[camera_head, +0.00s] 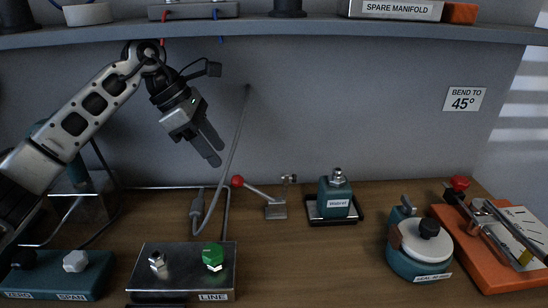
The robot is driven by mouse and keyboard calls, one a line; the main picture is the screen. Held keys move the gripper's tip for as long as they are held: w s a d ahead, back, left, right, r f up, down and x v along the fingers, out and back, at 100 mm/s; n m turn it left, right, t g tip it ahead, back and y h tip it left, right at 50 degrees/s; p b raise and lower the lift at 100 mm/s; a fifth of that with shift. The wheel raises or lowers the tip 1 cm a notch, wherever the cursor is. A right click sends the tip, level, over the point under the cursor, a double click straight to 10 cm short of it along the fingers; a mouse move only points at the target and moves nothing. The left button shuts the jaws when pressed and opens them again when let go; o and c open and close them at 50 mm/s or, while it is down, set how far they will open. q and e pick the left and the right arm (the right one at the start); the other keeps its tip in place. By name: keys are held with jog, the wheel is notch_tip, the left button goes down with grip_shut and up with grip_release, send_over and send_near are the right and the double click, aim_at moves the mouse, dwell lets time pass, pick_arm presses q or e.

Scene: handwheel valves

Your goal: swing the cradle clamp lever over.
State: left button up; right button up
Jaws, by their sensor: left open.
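A lever with a red ball knob (238,181) slants up to the left from a small metal clamp bracket (275,209) on the wooden bench. It looks like the cradle clamp lever, though no label on it shows. My left gripper (216,153) hangs above and slightly left of the red knob, fingers pointing down to the right. It is open, empty and apart from the lever. My right gripper is not in view.
A steel LINE block (187,267) with a green knob stands in front. A thin grey hose (235,140) runs down beside my left gripper. A teal block (334,196), a round teal pot (419,262) and an orange board (463,239) stand right. A shelf (300,34) spans above.

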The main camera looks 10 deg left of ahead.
aim_at(236, 176)
pick_arm(q)
jog(key=b+x, duration=0.4)
jog(key=x, duration=0.4)
jog(key=shift+s, duration=0.1)
jog(key=shift+r, duration=0.3)
jog(key=shift+f, duration=0.1)
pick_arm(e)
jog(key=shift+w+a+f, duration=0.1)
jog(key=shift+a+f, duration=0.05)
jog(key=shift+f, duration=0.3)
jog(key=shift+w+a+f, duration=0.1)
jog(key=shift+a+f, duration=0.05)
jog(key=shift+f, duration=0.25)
pick_arm(q)
jog(key=c, duration=0.7)
